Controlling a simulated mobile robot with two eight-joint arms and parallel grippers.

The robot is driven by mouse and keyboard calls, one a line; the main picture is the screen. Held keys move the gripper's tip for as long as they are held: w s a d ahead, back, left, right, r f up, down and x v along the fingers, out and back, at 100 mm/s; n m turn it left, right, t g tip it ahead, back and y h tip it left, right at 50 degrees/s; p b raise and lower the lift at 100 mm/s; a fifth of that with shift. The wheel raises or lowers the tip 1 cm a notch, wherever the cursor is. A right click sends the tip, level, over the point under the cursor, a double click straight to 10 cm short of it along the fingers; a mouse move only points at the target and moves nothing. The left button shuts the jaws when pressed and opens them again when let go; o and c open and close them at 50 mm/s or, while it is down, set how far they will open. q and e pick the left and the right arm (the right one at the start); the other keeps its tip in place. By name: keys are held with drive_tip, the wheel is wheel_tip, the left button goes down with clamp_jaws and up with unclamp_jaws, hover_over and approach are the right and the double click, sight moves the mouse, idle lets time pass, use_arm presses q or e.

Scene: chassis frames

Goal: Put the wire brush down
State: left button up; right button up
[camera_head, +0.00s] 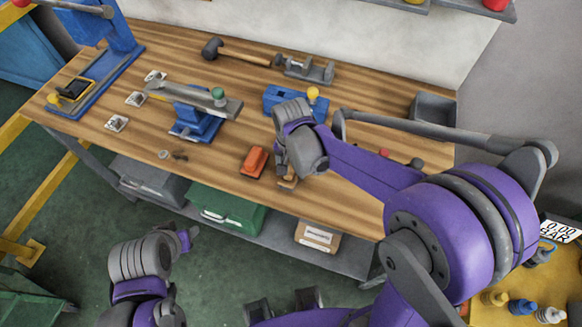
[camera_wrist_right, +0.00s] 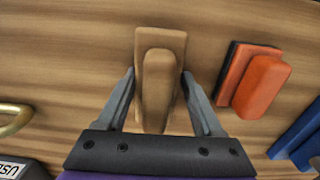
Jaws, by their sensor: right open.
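The wire brush (camera_wrist_right: 159,90), a tan wooden block with a raised rounded grip, appears to lie on the wooden workbench (camera_wrist_right: 70,60). My right gripper (camera_wrist_right: 158,76) is open, with one finger on each side of the brush and small gaps showing. Its bristles are not visible. In the head view the right gripper (camera_head: 288,178) is low over the bench's front part, and the brush is mostly hidden there. My left gripper (camera_head: 187,239) is in front of the bench, away from the brush; its jaws are too small to read.
An orange block-like tool (camera_head: 254,162) lies just left of the right gripper in the head view. The front middle of the bench has bare wood.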

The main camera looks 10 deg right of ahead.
drive_tip(key=shift+s+d+r, duration=0.1)
drive_tip(key=shift+s, duration=0.1)
wheel_tip(320, 180, up, 12)
drive_tip(key=shift+w+f+p, duration=0.1)
drive_tip(key=shift+f+p, duration=0.1)
drive_tip(key=shift+p, duration=0.55)
drive_tip(key=shift+d+r, duration=0.15)
drive_tip(key=shift+r, duration=0.05)
use_arm(q)
drive_tip(key=shift+w+d+r, duration=0.1)
drive_tip(key=shift+w+r, duration=0.15)
drive_tip(key=shift+r, duration=0.3)
drive_tip(key=shift+w+r, duration=0.2)
drive_tip(key=shift+r, duration=0.3)
use_arm(e)
drive_tip(key=s+d+f+n+t, duration=0.2)
drive_tip(key=s+d+n+t, duration=0.1)
drive_tip(key=s, duration=0.3)
drive_tip(key=s+d+f+n+t, duration=0.1)
drive_tip(key=s+d+n+t, duration=0.1)
drive_tip(key=s, duration=0.4)
drive_tip(key=shift+s+d+f+n+t, duration=0.4)
drive_tip(key=shift+d+n, duration=0.3)
drive_tip(key=shift+n, duration=0.2)
